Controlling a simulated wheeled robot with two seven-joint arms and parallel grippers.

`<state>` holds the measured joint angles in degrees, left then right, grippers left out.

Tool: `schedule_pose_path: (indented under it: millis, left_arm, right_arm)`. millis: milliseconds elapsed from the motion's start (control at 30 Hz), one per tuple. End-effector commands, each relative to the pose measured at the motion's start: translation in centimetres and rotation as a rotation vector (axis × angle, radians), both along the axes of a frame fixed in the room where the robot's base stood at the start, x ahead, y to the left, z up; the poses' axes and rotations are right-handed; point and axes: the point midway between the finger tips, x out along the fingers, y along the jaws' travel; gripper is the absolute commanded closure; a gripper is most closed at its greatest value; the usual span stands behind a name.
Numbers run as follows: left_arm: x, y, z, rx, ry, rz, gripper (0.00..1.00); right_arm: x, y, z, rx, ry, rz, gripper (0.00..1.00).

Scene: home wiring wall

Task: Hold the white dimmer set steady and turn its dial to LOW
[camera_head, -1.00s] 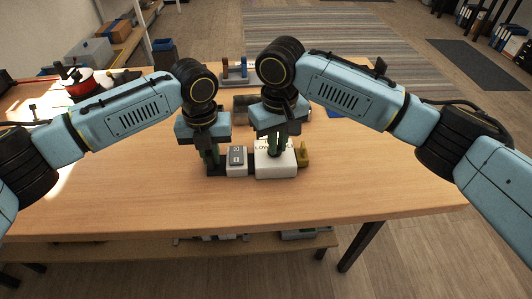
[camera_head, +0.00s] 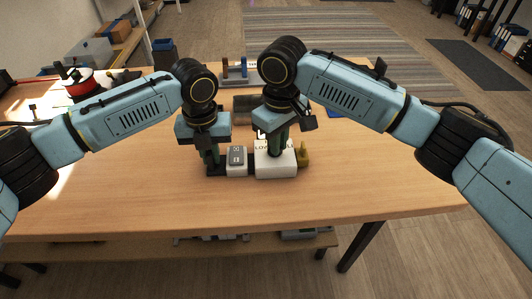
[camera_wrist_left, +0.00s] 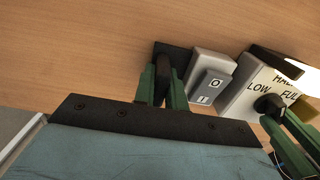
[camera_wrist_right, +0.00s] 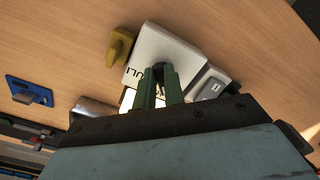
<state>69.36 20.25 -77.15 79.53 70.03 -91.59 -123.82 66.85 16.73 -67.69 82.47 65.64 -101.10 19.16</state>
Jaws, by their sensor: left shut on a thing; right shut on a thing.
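The white dimmer box (camera_head: 276,170) stands on the wooden table with a grey rocker switch unit (camera_head: 237,158) on its left. A black block with an upright grip (camera_wrist_left: 172,58) is at the set's left end. My left gripper (camera_head: 212,162) is shut on this black grip. My right gripper (camera_head: 276,150) points down and is shut on the black dial (camera_wrist_left: 268,103) on top of the white box. LOW and part of FULL show beside the dial in the left wrist view. The fingers hide much of the dial, so I cannot tell its setting.
A yellow piece (camera_wrist_right: 121,47) stands right beside the white box. A blue item (camera_wrist_right: 32,92) lies further along the table. A red spool (camera_head: 85,84) is at the back left. The table front is clear.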

Motion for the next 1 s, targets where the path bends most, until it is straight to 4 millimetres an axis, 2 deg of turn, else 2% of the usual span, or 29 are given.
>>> schedule_pose_path:
  millis: [200, 500, 667, 700, 867, 1000]
  left_arm:
    - [0.02, 0.02, 0.02, 0.000, 0.000, 0.000, 1.00]
    - [0.02, 0.03, 0.01, 0.000, 0.000, 0.001, 1.00]
    - [0.02, 0.03, 0.01, 0.000, 0.000, 0.001, 1.00]
    - [0.02, 0.03, 0.01, 0.000, 0.000, 0.000, 1.00]
    - [0.02, 0.02, 0.02, 0.000, 0.000, 0.000, 1.00]
    - [0.01, 0.02, 0.02, 0.000, 0.000, 0.000, 1.00]
  right_arm:
    - [0.14, -0.12, 0.05, 0.001, -0.001, 0.148, 1.00]
    - [0.17, -0.14, 0.05, 0.001, -0.001, 0.170, 1.00]
    - [0.27, -0.22, 0.04, 0.001, -0.001, 0.282, 1.00]
    - [0.29, -0.22, 0.04, 0.001, -0.001, 0.292, 0.87]
    - [0.27, -0.22, 0.03, 0.001, -0.001, 0.288, 0.66]
    - [0.26, -0.22, 0.02, 0.000, 0.000, 0.287, 0.64]
